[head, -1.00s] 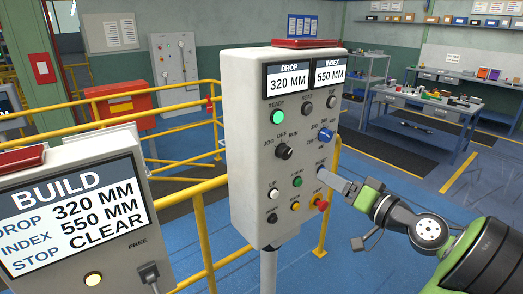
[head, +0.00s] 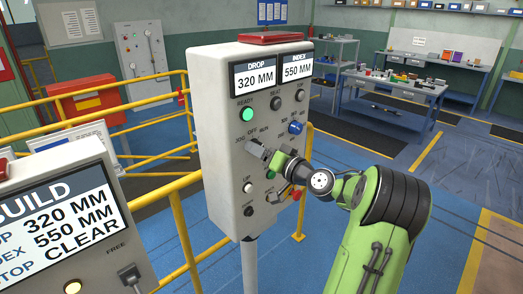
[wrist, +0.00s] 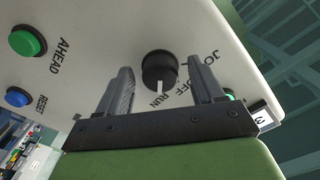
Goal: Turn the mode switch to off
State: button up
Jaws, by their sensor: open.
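The mode switch is a round black knob (wrist: 158,66) on the grey control box (head: 222,165). In the wrist view its white pointer line aims at the RUN label, with OFF beside it and JOG partly hidden. My gripper (head: 257,149) is open in front of the box at the switch. In the wrist view its two fingers stand on either side of the knob, with gaps between them and it. Whether the fingertips reach around the knob or stop short of it is hard to tell. In the head view my gripper hides most of the switch.
A green READY light (head: 247,114) is above the switch and a blue knob (head: 296,127) to its right. A white UP button (head: 248,188) is below. A BUILD display (head: 58,225) stands at left. Yellow rails (head: 180,228) run behind the box.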

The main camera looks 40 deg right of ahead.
jog(key=c, duration=1.1)
jog(key=shift+o, duration=0.2)
jog(key=shift+f, duration=0.1)
jog(key=shift+n+b, duration=0.3)
jog(key=shift+b, duration=0.3)
jog(key=n+b, duration=0.9)
jog(key=b, duration=0.5)
jog(key=shift+d+f, duration=0.1)
jog(key=shift+b, duration=0.3)
